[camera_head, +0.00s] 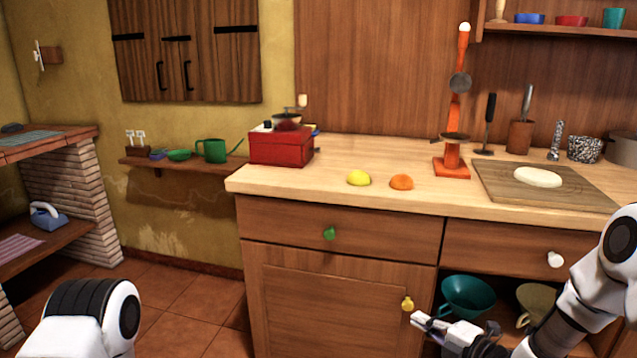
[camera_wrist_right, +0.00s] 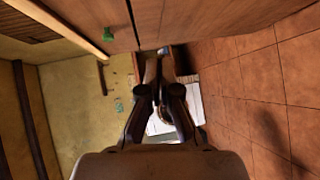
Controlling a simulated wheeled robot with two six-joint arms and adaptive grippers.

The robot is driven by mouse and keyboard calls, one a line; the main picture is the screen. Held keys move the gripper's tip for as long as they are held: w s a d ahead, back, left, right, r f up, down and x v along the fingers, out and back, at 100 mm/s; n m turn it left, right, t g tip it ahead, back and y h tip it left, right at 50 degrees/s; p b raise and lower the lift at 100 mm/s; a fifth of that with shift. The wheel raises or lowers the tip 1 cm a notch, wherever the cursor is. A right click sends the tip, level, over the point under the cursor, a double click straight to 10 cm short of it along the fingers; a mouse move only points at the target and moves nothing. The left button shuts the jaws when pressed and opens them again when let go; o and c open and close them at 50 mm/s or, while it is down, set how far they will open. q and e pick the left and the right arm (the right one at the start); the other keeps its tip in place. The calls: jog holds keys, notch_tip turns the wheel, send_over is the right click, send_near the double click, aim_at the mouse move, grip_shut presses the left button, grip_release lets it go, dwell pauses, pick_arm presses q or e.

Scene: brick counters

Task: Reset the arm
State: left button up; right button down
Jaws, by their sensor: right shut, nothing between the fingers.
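My right gripper (camera_head: 418,321) is in front of the lower cabinet, just below and right of the yellow knob (camera_head: 407,304) of the cabinet door. Its arm comes in from the right edge. In the right wrist view, the two dark fingers of the right gripper (camera_wrist_right: 160,92) reach forward with nothing held between them. The gripper is shut and empty. I cannot tell whether it touches the knob. Only a white and black part of my left arm shows at the lower left. My left gripper is out of view.
The wooden counter (camera_head: 330,192) holds a lemon (camera_head: 358,178), an orange (camera_head: 401,181), a red box (camera_head: 281,148), an orange stand (camera_head: 452,167) and a cutting board (camera_head: 590,191). An open shelf below holds a teal bowl (camera_head: 468,296). The tiled floor (camera_head: 185,297) at left is clear.

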jog(key=s+a+f+m+g+h, duration=0.1)
jog(key=s+a+f+m+g, duration=0.1)
jog(key=s+f, duration=0.4)
jog(key=s+a+f+m+g+h, duration=0.1)
jog(key=s+a+f+g, duration=0.15)
jog(key=f, duration=0.55)
jog(key=s+d+f+m+g+h, duration=0.15)
jog(key=s+f+m, duration=0.25)
jog(key=s, duration=0.4)
jog(key=s+f+m+g+h, duration=0.2)
jog(key=s+f+m+g, duration=0.1)
jog(key=s+m, duration=0.3)
jog(key=s+d+f+m+g+h, duration=0.1)
jog(key=s+f+m+g+h, duration=0.2)
jog(key=s, duration=0.6)
jog(key=s+d+m+g, duration=0.2)
jog(key=s+m, duration=0.3)
jog(key=m, duration=0.3)
notch_tip(320, 180, up, 22)
jog(key=p, duration=2.2)
jog(key=shift+r, duration=0.1)
